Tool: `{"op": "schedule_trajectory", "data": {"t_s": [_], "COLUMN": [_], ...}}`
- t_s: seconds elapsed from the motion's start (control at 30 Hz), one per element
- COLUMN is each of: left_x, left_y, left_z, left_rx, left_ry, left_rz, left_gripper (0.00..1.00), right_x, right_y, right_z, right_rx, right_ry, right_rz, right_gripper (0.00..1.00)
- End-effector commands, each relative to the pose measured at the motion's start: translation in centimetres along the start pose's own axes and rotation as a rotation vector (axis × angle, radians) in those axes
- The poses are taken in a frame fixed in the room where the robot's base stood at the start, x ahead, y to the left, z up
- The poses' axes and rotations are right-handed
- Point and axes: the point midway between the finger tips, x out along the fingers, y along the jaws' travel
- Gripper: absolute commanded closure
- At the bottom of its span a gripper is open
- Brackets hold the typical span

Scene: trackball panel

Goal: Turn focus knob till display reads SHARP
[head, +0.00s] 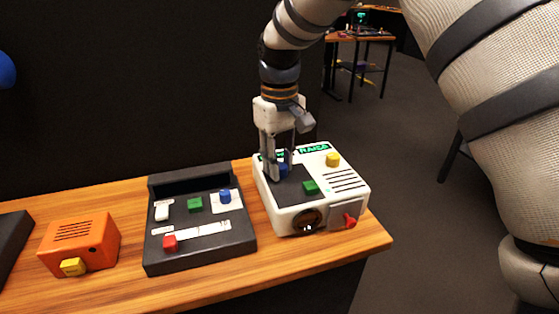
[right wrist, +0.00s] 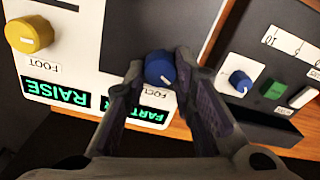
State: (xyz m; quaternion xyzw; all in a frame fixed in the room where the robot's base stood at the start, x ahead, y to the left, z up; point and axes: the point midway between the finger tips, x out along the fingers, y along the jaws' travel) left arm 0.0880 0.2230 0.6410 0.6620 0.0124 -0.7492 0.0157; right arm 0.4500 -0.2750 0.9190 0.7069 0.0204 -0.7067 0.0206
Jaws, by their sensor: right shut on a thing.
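The white panel box (head: 288,216) stands at the right end of the wooden bench. My right gripper (head: 279,173) comes down from above and is shut on this knob, one finger on each side. The green-lettered display (right wrist: 143,112) by the knob is upside down and partly hidden by a finger; its full word cannot be read. My left gripper is not in view.
A second display (right wrist: 56,94) reads RAISE, near a yellow knob (right wrist: 29,34) labelled FOOT. A green button (head: 310,187) and a red knob (head: 349,220) are on the same box. A dark panel (head: 160,247) and an orange box (head: 97,245) stand left.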

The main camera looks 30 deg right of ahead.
Motion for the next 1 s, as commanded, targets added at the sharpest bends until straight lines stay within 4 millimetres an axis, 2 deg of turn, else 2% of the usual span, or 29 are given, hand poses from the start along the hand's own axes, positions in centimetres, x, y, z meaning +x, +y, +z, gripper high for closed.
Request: {"op": "schedule_trajectory", "data": {"t_s": [0.3, 0.73, 0.77, 0.83, 1.0], "left_x": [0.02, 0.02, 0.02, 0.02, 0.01], "left_y": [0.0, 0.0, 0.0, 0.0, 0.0], "left_z": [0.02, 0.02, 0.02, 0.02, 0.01], "left_rx": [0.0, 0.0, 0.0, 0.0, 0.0], "left_ry": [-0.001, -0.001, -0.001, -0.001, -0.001], "left_rz": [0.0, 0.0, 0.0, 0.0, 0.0], "left_gripper": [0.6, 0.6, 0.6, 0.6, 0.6], "right_x": [0.07, 0.08, 0.08, 0.08, 0.05], "right_y": [0.03, 0.03, 0.03, 0.03, 0.03], "right_z": [0.0, -0.01, -0.01, 0.0, 0.0], "right_rx": [0.078, 0.085, 0.085, 0.085, 0.085], "right_ry": [-0.001, -0.001, -0.001, -0.001, 0.0], "right_rz": [0.0, 0.0, 0.0, 0.0, 0.0], "right_gripper": [1.0, 1.0, 0.72, 0.56, 0.56]}}
